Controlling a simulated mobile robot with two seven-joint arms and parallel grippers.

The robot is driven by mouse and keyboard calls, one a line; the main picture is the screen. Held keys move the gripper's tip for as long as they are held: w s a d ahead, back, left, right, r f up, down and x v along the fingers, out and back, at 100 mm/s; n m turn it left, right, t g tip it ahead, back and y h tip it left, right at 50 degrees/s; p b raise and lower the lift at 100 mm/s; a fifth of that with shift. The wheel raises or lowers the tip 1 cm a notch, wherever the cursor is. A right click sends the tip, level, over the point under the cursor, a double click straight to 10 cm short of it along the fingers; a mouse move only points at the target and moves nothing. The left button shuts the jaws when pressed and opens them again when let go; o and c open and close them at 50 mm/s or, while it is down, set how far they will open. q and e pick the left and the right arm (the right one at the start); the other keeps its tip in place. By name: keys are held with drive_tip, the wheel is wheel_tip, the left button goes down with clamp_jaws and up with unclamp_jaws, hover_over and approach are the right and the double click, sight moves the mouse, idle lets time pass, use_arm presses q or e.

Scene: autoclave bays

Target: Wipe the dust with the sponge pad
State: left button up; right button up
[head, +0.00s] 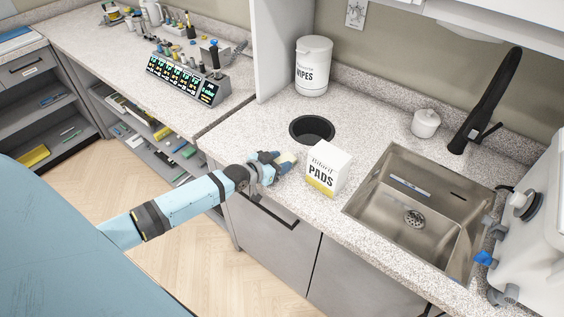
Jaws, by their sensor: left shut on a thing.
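My left gripper (277,163) reaches in from the left over the front part of the counter (250,130). I cannot tell whether the pad touches the counter. A white and yellow box labelled PADS (328,168) stands just right of the gripper. I cannot pick out dust from the speckled counter surface. My right gripper is not in view.
A round dark opening (312,129) lies behind the gripper. A white WIPES canister (313,66) stands at the back. A steel sink (415,217) with a black faucet (485,100) is to the right. A device with lit displays (187,80) sits on the left counter.

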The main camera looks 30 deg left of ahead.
use_arm(q)
wheel_tip(320, 180, up, 20)
drive_tip(key=b, duration=0.1)
idle(0.5)
